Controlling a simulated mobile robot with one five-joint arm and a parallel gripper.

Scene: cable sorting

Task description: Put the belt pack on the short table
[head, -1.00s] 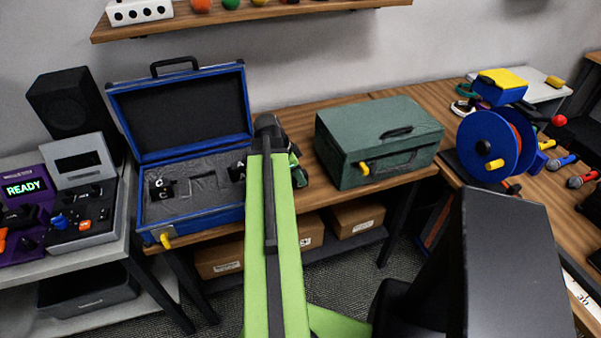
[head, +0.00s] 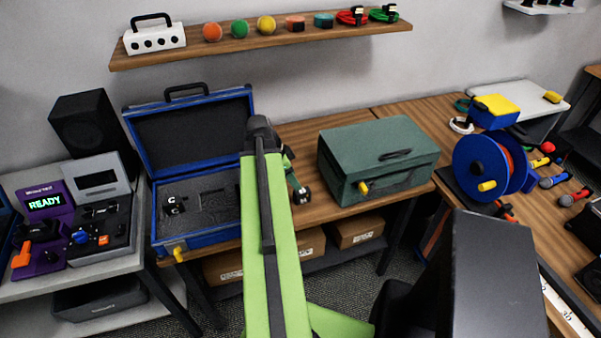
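A small black pack marked C (head: 172,206) lies in the grey foam of the open blue case (head: 205,238); it may be a belt pack. The case stands on the left end of the wooden table (head: 292,133). My green arm crosses the case's right edge and hides part of its foam. My gripper (head: 301,194) shows only partly, as dark parts just right of the arm, between the case and the green box. Whether it holds anything is unclear. A lower grey table (head: 50,289) stands at the left; I cannot tell which table is the short one.
A closed green box (head: 345,185) stands right of my gripper. A blue cable reel (head: 480,165) and microphones are on the right table. A purple READY device (head: 45,245) and grey console (head: 95,262) crowd the grey table. A wall shelf (head: 150,58) hangs above.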

